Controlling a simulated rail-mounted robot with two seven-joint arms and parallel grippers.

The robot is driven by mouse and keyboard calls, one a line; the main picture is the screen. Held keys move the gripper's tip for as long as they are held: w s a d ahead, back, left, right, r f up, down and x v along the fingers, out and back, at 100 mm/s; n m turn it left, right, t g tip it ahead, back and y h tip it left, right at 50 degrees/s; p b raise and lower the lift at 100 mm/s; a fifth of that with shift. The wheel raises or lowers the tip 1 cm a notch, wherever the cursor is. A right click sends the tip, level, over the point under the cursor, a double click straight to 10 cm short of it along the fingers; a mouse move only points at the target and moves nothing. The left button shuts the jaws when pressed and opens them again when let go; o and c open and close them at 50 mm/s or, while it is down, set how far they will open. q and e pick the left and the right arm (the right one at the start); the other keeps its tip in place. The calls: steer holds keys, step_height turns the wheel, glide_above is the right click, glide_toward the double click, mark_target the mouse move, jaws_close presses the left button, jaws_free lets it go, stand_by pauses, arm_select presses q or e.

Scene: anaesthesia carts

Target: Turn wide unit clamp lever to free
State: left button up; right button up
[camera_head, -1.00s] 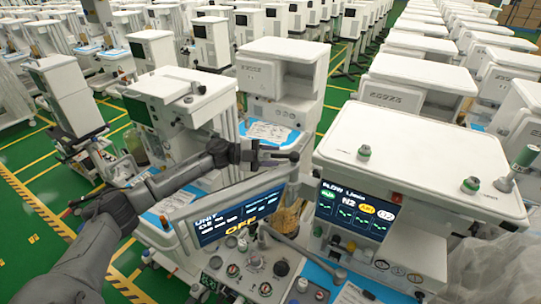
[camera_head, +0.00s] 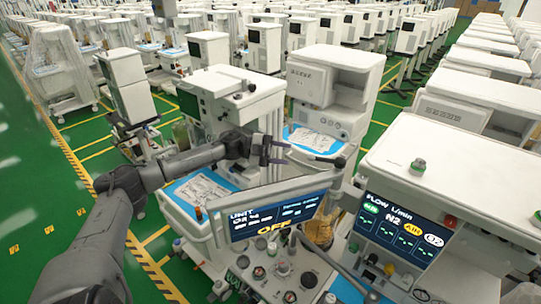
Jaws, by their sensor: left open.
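My left gripper (camera_head: 275,150) is open above the tilted screen, its fingers pointing right with nothing seen between them. A dark bar with a rounded end (camera_head: 341,161) shows just right of the fingers; I cannot tell whether it is a lever or whether they touch. The tilted screen (camera_head: 275,214) reads "UNIT" and "OFF" and stands over a panel of knobs and gauges (camera_head: 284,268). I cannot make out the wide unit's clamp lever for certain. My right gripper is not in view.
A white machine with a "FLOW" screen (camera_head: 402,229) stands close at right. A cart with a blue-edged top (camera_head: 198,188) lies under my left forearm. Rows of white machines fill the back. Green floor (camera_head: 40,215) is open at left.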

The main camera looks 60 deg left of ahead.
arm_select(q)
steer(key=shift+v, duration=1.85)
steer(key=shift+c, duration=0.3)
